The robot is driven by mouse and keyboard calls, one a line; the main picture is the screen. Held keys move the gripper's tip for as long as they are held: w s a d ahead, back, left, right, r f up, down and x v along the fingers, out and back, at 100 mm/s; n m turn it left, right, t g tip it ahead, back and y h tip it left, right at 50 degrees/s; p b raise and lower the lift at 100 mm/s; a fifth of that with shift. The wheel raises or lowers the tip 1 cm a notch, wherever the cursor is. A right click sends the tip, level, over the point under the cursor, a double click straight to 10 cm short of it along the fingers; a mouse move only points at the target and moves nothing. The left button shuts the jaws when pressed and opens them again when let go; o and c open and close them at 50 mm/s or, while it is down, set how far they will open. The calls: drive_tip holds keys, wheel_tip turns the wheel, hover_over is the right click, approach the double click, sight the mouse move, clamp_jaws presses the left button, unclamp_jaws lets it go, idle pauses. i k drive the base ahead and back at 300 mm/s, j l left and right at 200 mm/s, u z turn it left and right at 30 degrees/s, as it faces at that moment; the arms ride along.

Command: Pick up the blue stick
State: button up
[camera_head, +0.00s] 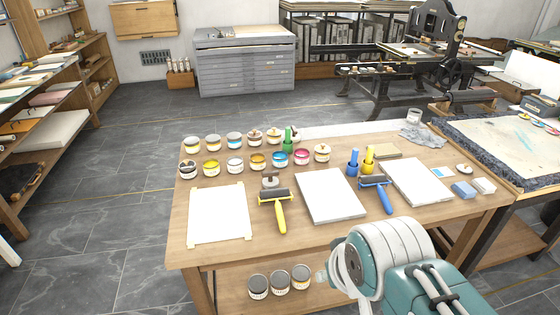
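A blue stick-like item (353,161) stands upright on the wooden table (180,240), right of the middle. It has a narrow top and a wider lower part. A similar yellow one (368,158) stands close on its right, and a green one (289,138) stands farther back left among the ink cans. A roller with a blue handle (385,202) lies in front of the blue item, to its right. My arm enters at the lower right, in front of the table. My gripper cannot be made out, so its state is hidden.
Two rows of ink cans (235,165) fill the back left of the table. A pale slab (330,195) lies in front of the blue item, with a yellow-handled roller (278,208) on its left. Another slab (420,182) and blue and white blocks (465,190) lie to the right.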

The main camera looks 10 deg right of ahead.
sight(355, 152)
drive_tip(key=i+l, duration=0.2)
drive_tip(key=l, duration=0.15)
drive_tip(key=i+l, duration=0.2)
drive_tip(key=l, duration=0.2)
drive_tip(key=i+l, duration=0.2)
drive_tip(key=l, duration=0.15)
drive_tip(key=i+l, duration=0.2)
drive_tip(key=l, duration=0.2)
drive_tip(key=i+l, duration=0.2)
drive_tip(key=l, duration=0.15)
